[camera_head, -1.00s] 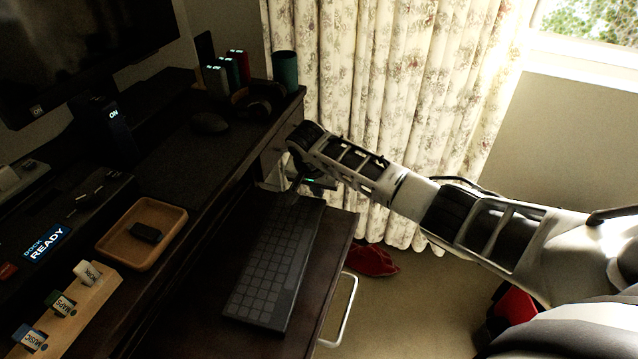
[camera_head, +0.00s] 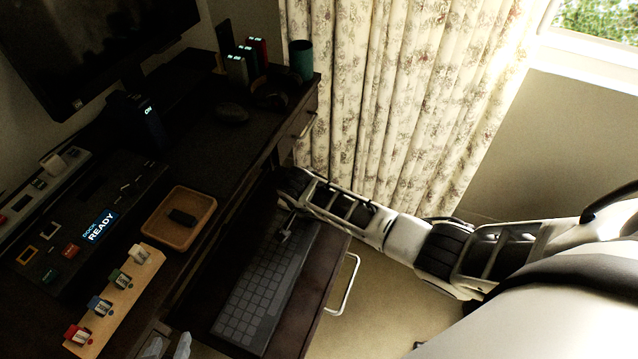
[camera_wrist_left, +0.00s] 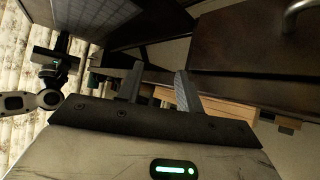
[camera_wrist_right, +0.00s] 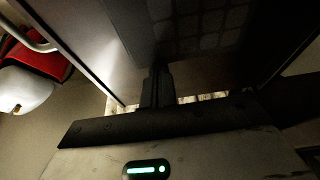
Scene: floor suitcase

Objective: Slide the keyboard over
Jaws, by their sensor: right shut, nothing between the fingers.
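The dark keyboard (camera_head: 265,290) lies on a pull-out tray (camera_head: 318,290) below the desk top. My right gripper (camera_head: 285,235) is at the keyboard's far end, fingers shut and pointing down; I cannot tell whether they touch it. In the right wrist view the closed fingers (camera_wrist_right: 157,86) are in front of the dim keyboard (camera_wrist_right: 205,28). My left gripper (camera_head: 168,346) is at the bottom edge of the head view, short of the keyboard's near end. Its fingers (camera_wrist_left: 157,87) are apart and empty in the left wrist view, where the keyboard (camera_wrist_left: 90,15) shows at top left.
The desk holds a wooden tray (camera_head: 208,222) with a small dark object, a rack of colored blocks (camera_head: 130,285), a dock panel (camera_head: 75,240), a mouse (camera_head: 232,113) and a teal cup (camera_head: 301,62). A metal handle (camera_head: 347,290) projects from the pull-out tray. Curtains (camera_head: 390,100) hang behind.

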